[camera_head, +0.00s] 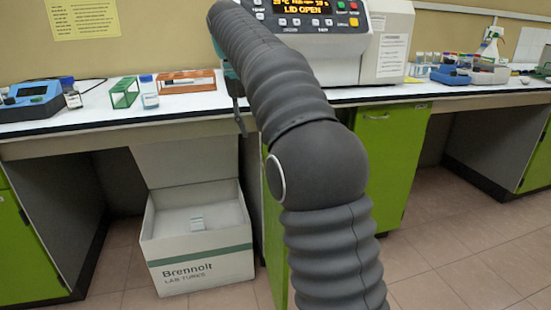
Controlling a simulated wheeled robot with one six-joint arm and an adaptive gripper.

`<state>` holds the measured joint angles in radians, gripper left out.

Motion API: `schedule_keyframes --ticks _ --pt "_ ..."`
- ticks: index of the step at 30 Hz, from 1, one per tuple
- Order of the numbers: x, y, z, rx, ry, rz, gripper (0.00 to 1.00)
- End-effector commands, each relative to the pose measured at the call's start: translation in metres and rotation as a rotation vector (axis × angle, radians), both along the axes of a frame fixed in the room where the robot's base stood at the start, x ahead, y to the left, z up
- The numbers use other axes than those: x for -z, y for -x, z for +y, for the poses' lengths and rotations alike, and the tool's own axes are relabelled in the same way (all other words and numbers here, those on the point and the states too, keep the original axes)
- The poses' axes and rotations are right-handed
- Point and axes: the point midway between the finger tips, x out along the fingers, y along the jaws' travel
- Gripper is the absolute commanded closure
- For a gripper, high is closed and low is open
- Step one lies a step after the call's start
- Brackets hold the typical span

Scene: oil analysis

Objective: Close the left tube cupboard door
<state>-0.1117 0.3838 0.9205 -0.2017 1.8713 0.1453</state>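A narrow green panel (274,225), which looks like the left cupboard door, shows just left of my arm under the bench. It reaches lower in the picture than the right green door (392,165), as if swung out toward me; my arm hides most of it.
An open white Brennolt box (200,272) stands on the floor left of the green panel. The bench (120,112) carries a green rack (124,92), bottles and a machine (338,72) reading "LID OPEN". Tiled floor (440,255) at right is clear.

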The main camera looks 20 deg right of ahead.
Motion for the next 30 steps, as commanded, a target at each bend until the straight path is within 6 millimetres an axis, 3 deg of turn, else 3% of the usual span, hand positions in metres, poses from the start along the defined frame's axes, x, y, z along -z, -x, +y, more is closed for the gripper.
schedule_keyframes --ticks 18,30 --pt "0.087 0.001 -0.014 -0.004 0.000 0.001 0.65" --pt "0.097 0.001 -0.015 -0.007 0.000 0.000 0.65"
